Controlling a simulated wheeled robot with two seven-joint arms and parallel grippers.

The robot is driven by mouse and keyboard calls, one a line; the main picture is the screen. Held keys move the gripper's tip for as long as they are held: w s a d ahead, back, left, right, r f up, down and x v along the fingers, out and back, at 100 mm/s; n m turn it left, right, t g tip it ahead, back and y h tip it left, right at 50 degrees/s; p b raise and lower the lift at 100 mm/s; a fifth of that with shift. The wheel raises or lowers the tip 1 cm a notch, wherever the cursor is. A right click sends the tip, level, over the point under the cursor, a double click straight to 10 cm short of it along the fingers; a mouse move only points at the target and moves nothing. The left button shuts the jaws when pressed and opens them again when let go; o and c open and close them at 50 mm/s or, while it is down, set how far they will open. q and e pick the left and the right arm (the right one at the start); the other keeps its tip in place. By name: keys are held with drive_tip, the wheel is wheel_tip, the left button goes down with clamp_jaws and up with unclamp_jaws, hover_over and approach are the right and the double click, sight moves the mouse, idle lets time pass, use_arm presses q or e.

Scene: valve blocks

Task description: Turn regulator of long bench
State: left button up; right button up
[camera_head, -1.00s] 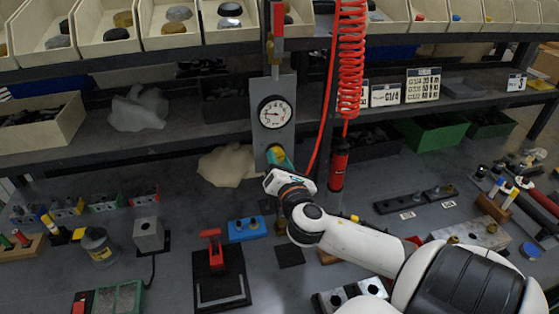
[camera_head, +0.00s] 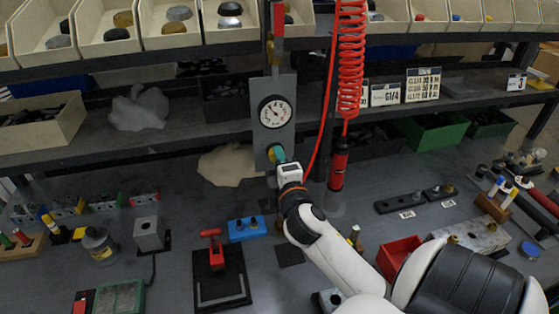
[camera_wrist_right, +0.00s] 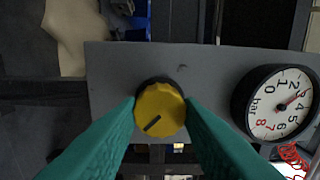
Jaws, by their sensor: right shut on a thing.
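The regulator's yellow knob (camera_wrist_right: 160,109) sits on a grey upright panel (camera_wrist_right: 108,80); its dark pointer mark points to the lower left in the wrist view. My right gripper (camera_wrist_right: 160,106) has its green fingers on both sides of the knob, shut on it. In the head view the right gripper (camera_head: 279,154) reaches the panel's lower part and hides most of the knob. A round pressure gauge (camera_head: 274,111) is on the panel above the knob. In the wrist view the gauge (camera_wrist_right: 278,103) has its red needle near 3 bar. My left gripper is not in view.
A red coiled hose (camera_head: 349,60) hangs just right of the panel, with a red tool (camera_head: 339,165) below it. A red toggle clamp (camera_head: 211,256), a blue block (camera_head: 248,229) and a red bin (camera_head: 400,255) stand on the bench. Shelf bins line the top.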

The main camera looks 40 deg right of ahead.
drive_tip(key=shift+m+p, duration=0.7)
drive_tip(key=shift+m, duration=3.6)
drive_tip(key=shift+f, duration=0.1)
drive_tip(key=o, duration=1)
